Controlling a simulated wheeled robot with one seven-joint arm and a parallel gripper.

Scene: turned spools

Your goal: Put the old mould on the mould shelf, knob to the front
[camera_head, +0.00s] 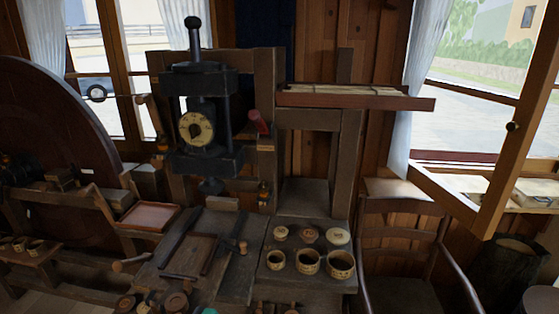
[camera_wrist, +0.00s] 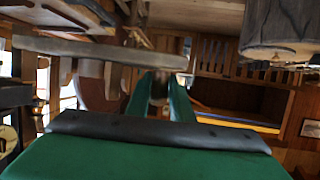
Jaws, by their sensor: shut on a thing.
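My gripper (camera_wrist: 157,98) shows in the wrist view, its two green fingers closed on a small dark piece (camera_wrist: 158,84). I cannot tell for certain that this is the old mould or its knob; its front is hidden or blurred. A long flat grey slab (camera_wrist: 90,48) spans just beyond the fingertips, and I cannot tell whether it joins the held piece. No mould can be made out for sure in the head view. A reddish shelf board (camera_head: 415,103) with pale strips on it hangs at the upper right there; I cannot tell whether it is the mould shelf.
A dark press (camera_head: 205,160) with a dial stands behind the bench (camera_head: 235,285). Several round cups, such as one (camera_head: 341,264), and lids stand on the bench's right part. A wooden chair (camera_head: 400,232) is at the right. A worn grey block (camera_wrist: 282,28) is near in the wrist view.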

